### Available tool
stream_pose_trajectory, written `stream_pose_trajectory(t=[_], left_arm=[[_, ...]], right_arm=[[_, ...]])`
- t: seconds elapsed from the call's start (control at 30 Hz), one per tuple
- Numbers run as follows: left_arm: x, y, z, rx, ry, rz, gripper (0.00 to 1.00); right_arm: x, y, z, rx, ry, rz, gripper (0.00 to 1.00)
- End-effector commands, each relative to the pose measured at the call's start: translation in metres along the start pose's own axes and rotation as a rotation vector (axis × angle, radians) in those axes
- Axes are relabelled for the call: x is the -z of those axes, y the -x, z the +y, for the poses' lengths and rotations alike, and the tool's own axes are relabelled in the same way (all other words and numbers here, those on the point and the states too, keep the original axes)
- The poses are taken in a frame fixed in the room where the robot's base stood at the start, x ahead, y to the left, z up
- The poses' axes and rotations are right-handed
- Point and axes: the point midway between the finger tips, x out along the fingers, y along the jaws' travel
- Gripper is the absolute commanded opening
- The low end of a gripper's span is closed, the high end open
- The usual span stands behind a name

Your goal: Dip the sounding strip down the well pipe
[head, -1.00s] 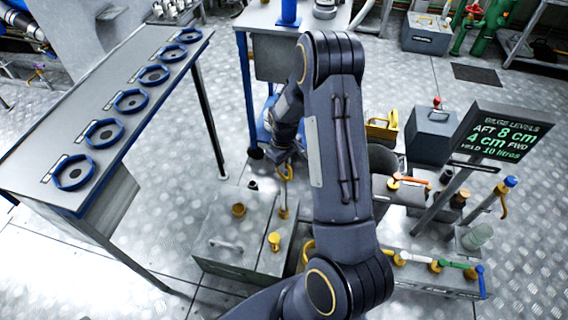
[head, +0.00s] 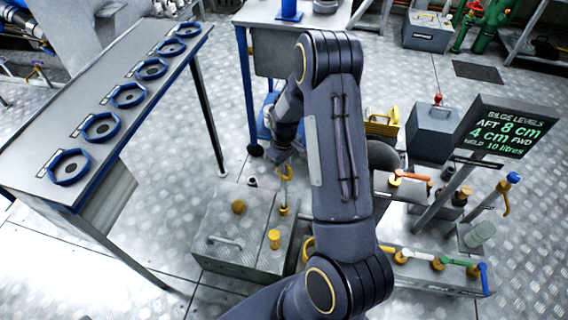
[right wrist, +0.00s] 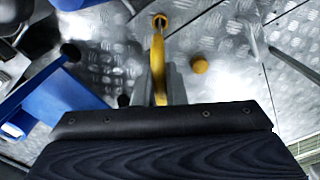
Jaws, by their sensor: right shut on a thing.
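My right gripper (head: 285,160) points down near the middle of the head view, partly hidden by my own arm. It is shut on the yellow handle (head: 286,173) of the sounding strip. The handle also shows between the grey fingers in the right wrist view (right wrist: 157,65). Below it, the thin strip (head: 284,195) hangs close over or at the yellow-collared well pipe (head: 284,211) on the grey tank top. A yellow ring with a dark middle (right wrist: 160,20) lies beyond the handle in the wrist view. I cannot tell whether the strip's tip is inside the pipe. My left gripper is not in view.
The grey tank (head: 232,240) carries other yellow caps (head: 274,239) and a bar handle. A bench with blue handwheels (head: 70,167) stands left. A bilge levels board (head: 505,130) and a row of coloured valve levers (head: 437,264) stand right. Open plate floor lies between.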

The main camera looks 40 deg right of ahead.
Motion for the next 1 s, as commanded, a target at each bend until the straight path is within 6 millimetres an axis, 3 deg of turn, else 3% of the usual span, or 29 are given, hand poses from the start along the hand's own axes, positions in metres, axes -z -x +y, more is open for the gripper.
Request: stream_pose_trajectory(t=[1.0], left_arm=[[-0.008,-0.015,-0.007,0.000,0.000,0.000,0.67]], right_arm=[[0.000,-0.023,0.000,0.000,0.000,0.001,0.00]])
